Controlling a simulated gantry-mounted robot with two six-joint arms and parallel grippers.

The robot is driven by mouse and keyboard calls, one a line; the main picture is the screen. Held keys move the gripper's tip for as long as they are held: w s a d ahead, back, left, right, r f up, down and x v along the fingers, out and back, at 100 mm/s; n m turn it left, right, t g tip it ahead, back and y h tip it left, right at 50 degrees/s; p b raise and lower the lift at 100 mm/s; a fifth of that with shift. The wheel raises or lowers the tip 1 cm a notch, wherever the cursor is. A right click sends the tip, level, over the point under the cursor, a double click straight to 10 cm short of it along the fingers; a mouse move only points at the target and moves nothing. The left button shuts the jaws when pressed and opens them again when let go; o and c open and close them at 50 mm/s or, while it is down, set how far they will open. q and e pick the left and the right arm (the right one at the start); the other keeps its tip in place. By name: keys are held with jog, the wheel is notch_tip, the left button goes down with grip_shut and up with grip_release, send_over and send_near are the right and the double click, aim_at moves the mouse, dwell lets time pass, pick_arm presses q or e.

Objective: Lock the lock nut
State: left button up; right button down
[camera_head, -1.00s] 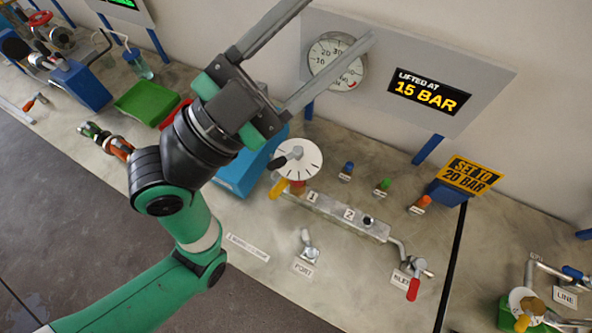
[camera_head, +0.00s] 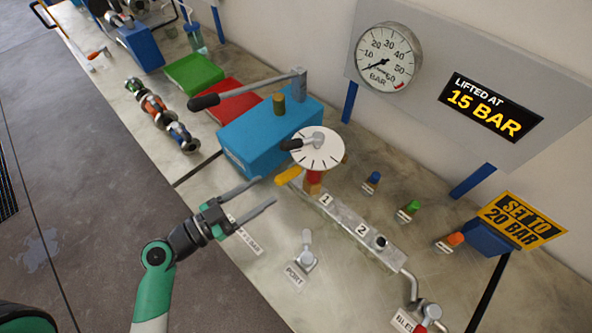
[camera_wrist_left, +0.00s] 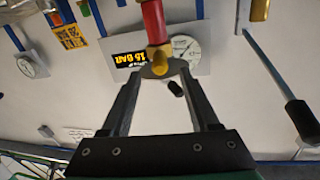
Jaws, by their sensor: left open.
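A relief valve stands at position 1 on a metal manifold (camera_head: 345,221). It has a white dial (camera_head: 326,160) with a black-tipped lever on top, a red body (camera_head: 314,176), a brass base (camera_head: 312,188) and a yellow handle (camera_head: 288,176). I cannot tell for sure which part is the lock nut. My left gripper (camera_head: 267,191) is open and empty, low over the bench to the left of the valve, its fingers pointing toward it. In the left wrist view the red body (camera_wrist_left: 154,22) and a yellow-brass part (camera_wrist_left: 159,68) show beyond and between the open fingers (camera_wrist_left: 160,85). My right gripper is not in view.
A blue pump box (camera_head: 260,145) with a long black-gripped lever stands behind the gripper. A gauge (camera_head: 388,57) reads low, beside a "LIFTED AT 15 BAR" display (camera_head: 487,107). A "SET TO 20 BAR" sign (camera_head: 522,220) is at right. A port fitting (camera_head: 306,257) is in front of the manifold.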

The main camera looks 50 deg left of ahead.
aim_at(299, 169)
pick_arm(q)
jog(key=w, duration=0.3)
jog(key=w+d+p, duration=0.1)
jog(key=w, duration=0.3)
jog(key=w+p, duration=0.1)
jog(key=w, duration=0.2)
jog(key=shift+w+d+r, duration=0.1)
jog(key=shift+w+d, duration=0.05)
grip_shut()
dwell(0.9)
